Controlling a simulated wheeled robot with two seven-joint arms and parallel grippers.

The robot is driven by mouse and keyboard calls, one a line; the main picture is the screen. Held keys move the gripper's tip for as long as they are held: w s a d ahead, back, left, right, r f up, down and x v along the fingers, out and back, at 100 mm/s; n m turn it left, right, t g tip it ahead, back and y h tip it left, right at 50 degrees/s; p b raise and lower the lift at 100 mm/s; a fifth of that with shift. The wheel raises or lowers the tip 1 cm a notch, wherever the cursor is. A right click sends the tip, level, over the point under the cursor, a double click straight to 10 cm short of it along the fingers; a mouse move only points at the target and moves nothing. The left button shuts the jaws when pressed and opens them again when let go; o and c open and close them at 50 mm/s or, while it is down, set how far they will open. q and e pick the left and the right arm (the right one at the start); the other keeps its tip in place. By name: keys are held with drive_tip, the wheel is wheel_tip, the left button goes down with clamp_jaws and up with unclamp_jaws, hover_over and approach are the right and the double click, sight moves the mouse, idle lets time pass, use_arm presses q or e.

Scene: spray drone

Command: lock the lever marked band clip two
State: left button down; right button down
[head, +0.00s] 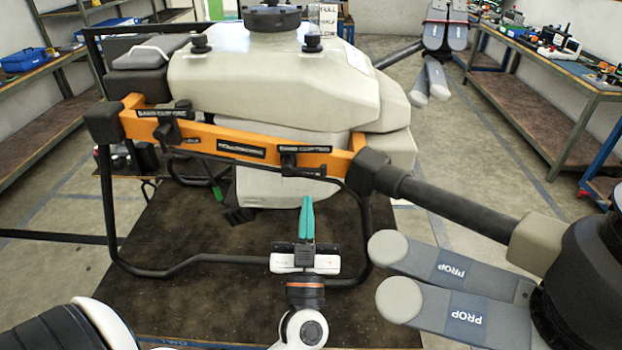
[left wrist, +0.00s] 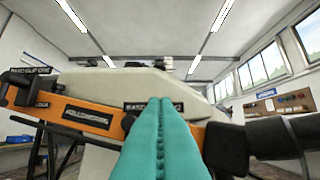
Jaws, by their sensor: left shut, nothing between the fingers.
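The spray drone's orange bar (head: 235,142) carries two black clips with labels. The right label (head: 303,148) appears to read band clip two, and a black lever (head: 289,162) sits beside and below it. The left clip (head: 172,127) has a label that seems to read band clip one. My left gripper (head: 306,200), with teal fingers, is shut and empty. In the head view it points up just below the band clip two lever, with no clear contact. In the left wrist view the fingers (left wrist: 160,102) cover part of the label and clip. My right gripper is not in view.
The pale tank (head: 270,85) stands above the bar. A black arm joint (head: 372,172) sits at the bar's right end, and folded grey propellers (head: 455,295) lie at lower right. A black tube frame (head: 115,230) stands on the dark platform. Benches line both sides.

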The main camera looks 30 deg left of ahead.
use_arm(q)
drive_tip(key=p+x, duration=0.3)
drive_tip(key=x, duration=0.6)
drive_tip(key=shift+w+a+f+b, duration=0.1)
drive_tip(key=shift+w+f+b, duration=0.15)
drive_tip(key=shift+f+b, duration=0.5)
drive_tip(key=shift+w+a+f+b, duration=0.2)
drive_tip(key=shift+f+b, duration=0.25)
drive_tip(key=shift+b, duration=0.6)
drive_tip(key=shift+w+a+f+b, duration=0.1)
drive_tip(key=shift+w+f+b, duration=0.25)
drive_tip(key=shift+f+b, duration=0.45)
drive_tip(key=shift+r, duration=0.15)
